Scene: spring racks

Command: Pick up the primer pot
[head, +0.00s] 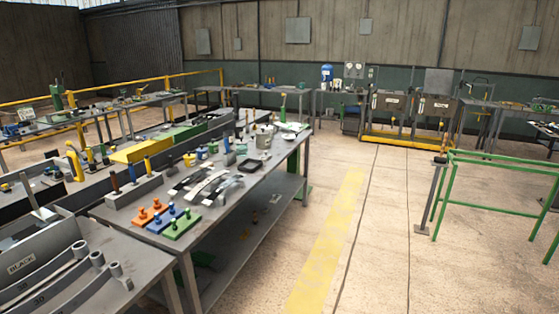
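A small light grey can-shaped pot (263,140) stands near the far end of the long grey workbench in front of me. It looks like the primer pot, but it is too small for me to read any label. Other small containers stand near it, so I cannot be certain which one is the primer pot. My gripper is not in view.
The grey workbench (143,213) holds orange, blue and green peg blocks, curved metal strips (213,186) and a dark tray (250,165). A rack marked BLACK is at lower left. A green frame (498,163) stands at right. The floor aisle with its yellow stripe (330,240) is clear.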

